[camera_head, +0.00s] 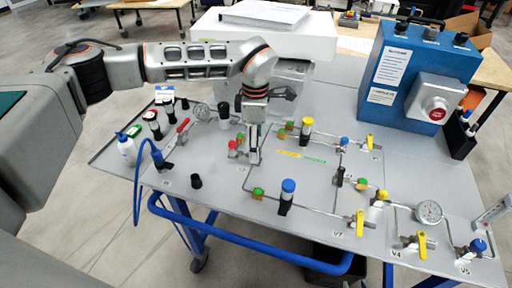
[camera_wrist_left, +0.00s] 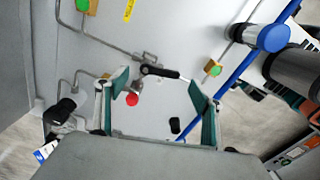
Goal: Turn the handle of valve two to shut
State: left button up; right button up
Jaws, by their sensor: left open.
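My left gripper (camera_head: 253,158) reaches down over the middle of the grey panel (camera_head: 222,190). In the left wrist view its teal-padded fingers (camera_wrist_left: 158,85) are wide apart and hold nothing. A black lever handle (camera_wrist_left: 165,73) on a metal valve lies between the fingertips; I cannot tell whether they touch it. A red round knob (camera_wrist_left: 132,99) sits beside it; it also shows in the head view (camera_head: 233,147), just left of the fingers. No label for valve two is readable, so I cannot tell which handle belongs to it. My right gripper is not in view.
A blue-capped fitting (camera_head: 288,186) stands right of the gripper. A red-handled valve (camera_head: 183,126) and a blue hose (camera_head: 137,185) are to the left. Yellow-handled valves (camera_head: 360,222) and a dial gauge (camera_head: 429,211) are to the right. A blue box with a red button (camera_head: 407,75) stands behind.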

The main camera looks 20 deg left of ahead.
pick_arm(q)
jog(key=shift+f, duration=1.3)
pick_arm(e)
jog(key=shift+w+r, duration=0.25)
jog(key=shift+w, duration=0.05)
pick_arm(q)
jog(key=c, duration=1.1)
pick_arm(e)
jog(key=shift+r, duration=0.15)
